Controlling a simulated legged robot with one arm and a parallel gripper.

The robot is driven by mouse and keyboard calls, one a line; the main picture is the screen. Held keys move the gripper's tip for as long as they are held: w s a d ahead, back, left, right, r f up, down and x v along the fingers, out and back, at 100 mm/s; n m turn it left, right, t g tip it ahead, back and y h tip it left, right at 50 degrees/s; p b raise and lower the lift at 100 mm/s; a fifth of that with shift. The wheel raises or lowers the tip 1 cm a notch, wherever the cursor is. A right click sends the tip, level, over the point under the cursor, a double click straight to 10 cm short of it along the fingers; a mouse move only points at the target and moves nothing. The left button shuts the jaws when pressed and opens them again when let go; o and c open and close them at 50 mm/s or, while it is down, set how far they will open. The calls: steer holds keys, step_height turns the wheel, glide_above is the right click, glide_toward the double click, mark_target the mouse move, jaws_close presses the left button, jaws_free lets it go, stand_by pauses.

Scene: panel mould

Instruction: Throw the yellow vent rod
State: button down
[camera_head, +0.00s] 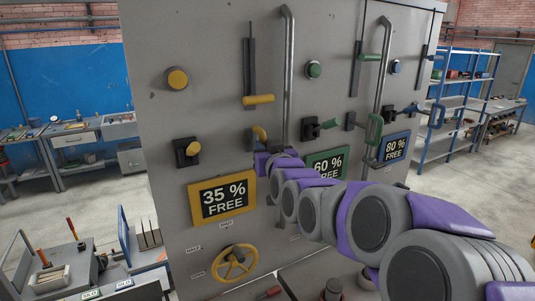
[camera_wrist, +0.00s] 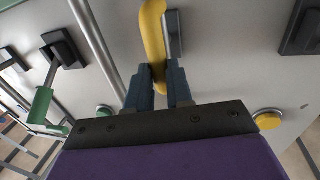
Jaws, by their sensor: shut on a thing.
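The yellow vent rod (camera_head: 260,134) stands out from the grey panel (camera_head: 220,110), under the horizontal yellow handle of a slotted slider. In the wrist view the curved yellow rod (camera_wrist: 153,35) runs between the two dark blue fingers of my gripper (camera_wrist: 160,75), which are shut on it. A grey mount plate shows beside it. In the head view my gripper (camera_head: 262,152) is mostly hidden by my purple and grey arm, and the lower part of the rod is hidden too.
The yellow slider handle (camera_head: 258,99) is just above. A yellow-knobbed switch (camera_head: 187,151) and the 35 % sign (camera_head: 222,198) are left and below. A vertical metal pipe (camera_head: 288,75) runs close on the right, with green controls beyond. A yellow wheel (camera_head: 235,263) is lower down.

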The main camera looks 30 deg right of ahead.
steer(key=shift+w, duration=0.95)
steer(key=shift+w+d+r, duration=0.1)
steer(key=shift+w+r, duration=0.1)
steer(key=shift+r, duration=0.1)
steer(key=shift+w+r, duration=0.1)
steer(key=shift+w, duration=0.25)
